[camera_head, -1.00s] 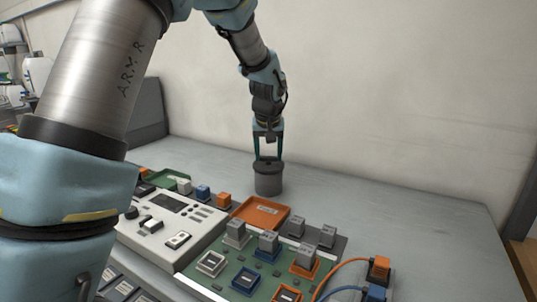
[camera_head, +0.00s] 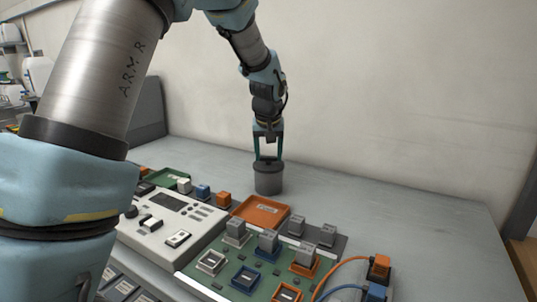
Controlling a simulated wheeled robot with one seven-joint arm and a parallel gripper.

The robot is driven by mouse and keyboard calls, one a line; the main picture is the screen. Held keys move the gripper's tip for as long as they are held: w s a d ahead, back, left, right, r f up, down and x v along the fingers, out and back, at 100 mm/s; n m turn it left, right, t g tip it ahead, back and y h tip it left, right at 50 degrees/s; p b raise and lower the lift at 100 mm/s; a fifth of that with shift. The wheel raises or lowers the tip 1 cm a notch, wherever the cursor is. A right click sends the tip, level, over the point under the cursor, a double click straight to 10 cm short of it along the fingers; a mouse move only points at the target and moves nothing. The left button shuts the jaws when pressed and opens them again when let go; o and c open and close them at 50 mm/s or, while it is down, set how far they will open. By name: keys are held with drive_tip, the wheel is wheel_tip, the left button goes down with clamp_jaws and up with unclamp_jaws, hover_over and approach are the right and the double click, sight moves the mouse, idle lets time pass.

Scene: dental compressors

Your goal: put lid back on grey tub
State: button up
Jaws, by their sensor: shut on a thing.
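The grey tub (camera_head: 269,182) stands upright on the bench, behind the orange tray. Its dark grey lid (camera_head: 268,164) sits at the tub's top. My gripper (camera_head: 268,157) points straight down over the tub, its two teal fingers shut on the lid from either side. Whether the lid is fully seated or a little above the rim is too small to tell.
An orange tray (camera_head: 261,213) lies just in front of the tub. A green board (camera_head: 225,278) with grey blocks in coloured sockets is nearer. A white device (camera_head: 167,222) and a green tray (camera_head: 168,178) are at left. The bench right of the tub is clear.

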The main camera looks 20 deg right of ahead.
drive_tip(key=o, duration=1.4)
drive_tip(key=shift+o, duration=0.2)
drive_tip(key=shift+r, duration=0.1)
drive_tip(key=shift+r+p, duration=2.45)
drive_tip(key=shift+r, duration=1)
clamp_jaws()
